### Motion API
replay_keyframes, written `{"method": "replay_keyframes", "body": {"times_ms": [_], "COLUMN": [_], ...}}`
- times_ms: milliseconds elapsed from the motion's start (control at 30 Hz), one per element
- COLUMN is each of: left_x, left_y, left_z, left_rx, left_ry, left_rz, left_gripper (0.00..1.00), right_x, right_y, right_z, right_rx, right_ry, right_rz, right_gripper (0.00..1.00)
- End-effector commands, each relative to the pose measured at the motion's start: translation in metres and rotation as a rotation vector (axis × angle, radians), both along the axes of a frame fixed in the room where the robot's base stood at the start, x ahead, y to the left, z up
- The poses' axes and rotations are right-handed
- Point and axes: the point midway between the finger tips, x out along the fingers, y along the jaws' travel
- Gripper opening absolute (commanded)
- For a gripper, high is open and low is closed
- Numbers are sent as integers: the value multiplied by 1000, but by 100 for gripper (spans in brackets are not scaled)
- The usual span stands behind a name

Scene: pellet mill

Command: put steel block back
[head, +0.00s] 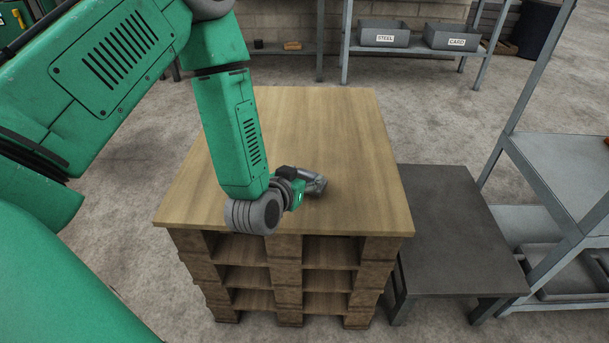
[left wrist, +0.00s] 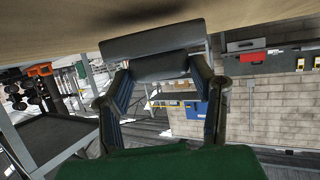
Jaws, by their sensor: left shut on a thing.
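My left gripper (head: 312,183) is low over the near middle of the wooden top (head: 330,125). In the left wrist view the two fingers of my left gripper (left wrist: 160,68) are shut on a plain dark grey block, the steel block (left wrist: 152,40). The block lies crosswise at the fingertips, close to the wooden surface (left wrist: 60,30). I cannot tell whether it touches the wood. In the head view the gripper is small and the block is hard to tell from the fingers. My right gripper is in neither view.
A grey bin labelled STEEL (head: 384,37) and a bin labelled CARD (head: 452,40) stand on a rack at the back. A low dark table (head: 450,230) adjoins the pallet stack on the right, beside a grey shelf rack (head: 565,165). The rest of the wooden top is clear.

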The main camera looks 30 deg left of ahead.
Motion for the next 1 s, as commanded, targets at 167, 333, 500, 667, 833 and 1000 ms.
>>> {"method": "replay_keyframes", "body": {"times_ms": [167,333,500,667,833,1000], "left_x": [0,0,0,0,0,0], "left_y": [0,0,0,0,0,0], "left_z": [1,0,-3,-10,-13,-12], "left_rx": [0,1,1,1,1,1], "left_ry": [-1,-1,-1,0,0,-1], "left_rz": [0,0,0,0,-1,0], "left_gripper": [0,0,0,0,0,0], "right_x": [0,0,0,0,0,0], "right_y": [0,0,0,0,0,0], "right_z": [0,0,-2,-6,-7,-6], "right_rx": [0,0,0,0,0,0], "right_ry": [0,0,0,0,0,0], "right_rz": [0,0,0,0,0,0], "right_gripper": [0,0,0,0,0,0]}}
